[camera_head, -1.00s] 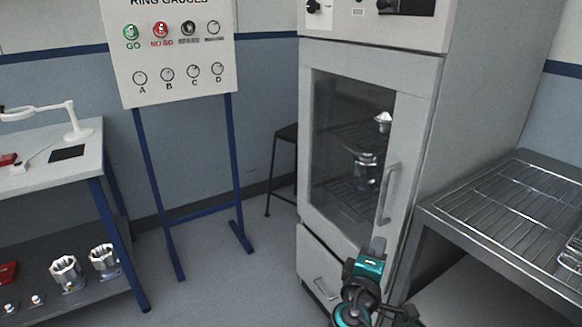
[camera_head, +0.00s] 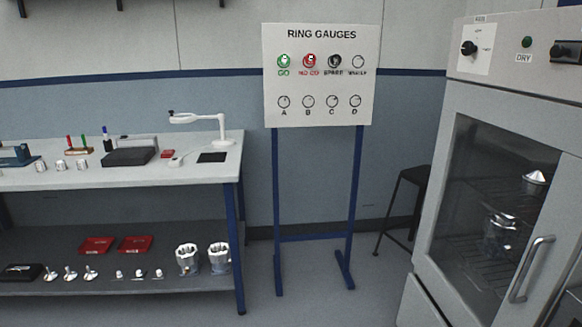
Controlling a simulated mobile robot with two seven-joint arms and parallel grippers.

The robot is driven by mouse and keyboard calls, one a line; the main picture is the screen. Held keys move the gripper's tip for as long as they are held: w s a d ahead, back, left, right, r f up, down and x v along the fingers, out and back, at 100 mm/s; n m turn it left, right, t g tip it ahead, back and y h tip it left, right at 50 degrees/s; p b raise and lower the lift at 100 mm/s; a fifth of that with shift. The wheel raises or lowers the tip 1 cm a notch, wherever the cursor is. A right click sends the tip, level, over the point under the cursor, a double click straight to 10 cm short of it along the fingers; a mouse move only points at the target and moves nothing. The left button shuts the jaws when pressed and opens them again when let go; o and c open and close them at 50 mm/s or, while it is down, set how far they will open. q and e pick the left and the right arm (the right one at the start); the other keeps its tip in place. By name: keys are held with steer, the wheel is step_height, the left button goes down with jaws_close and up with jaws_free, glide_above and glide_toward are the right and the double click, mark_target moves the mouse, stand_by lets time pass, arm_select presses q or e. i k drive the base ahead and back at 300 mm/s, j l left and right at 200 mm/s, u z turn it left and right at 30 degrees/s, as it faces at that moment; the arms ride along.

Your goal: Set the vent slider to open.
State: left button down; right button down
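The drying cabinet (camera_head: 437,190) stands at the right, cut off by the picture's edge. Its top panel carries a black rotary knob (camera_head: 470,47) on a white plate, a green lamp (camera_head: 527,42) above a "DRY" label, and a dark fitting (camera_head: 566,52) at the far right. I cannot tell whether this dark fitting is the vent slider or what its setting is. The glass door with its handle (camera_head: 530,268) is shut. Metal parts sit on racks behind the glass. Neither of my grippers is in view.
A "RING GAUGES" board (camera_head: 320,84) stands on blue legs left of the cabinet. A dark stool (camera_head: 412,180) is between them. A workbench (camera_head: 60,180) with tools, a white lamp and a lower shelf of housings fills the left. Floor shows between bench and cabinet.

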mark_target(569, 52)
steer(key=i+l+z, duration=0.15)
steer(key=z, duration=1.2)
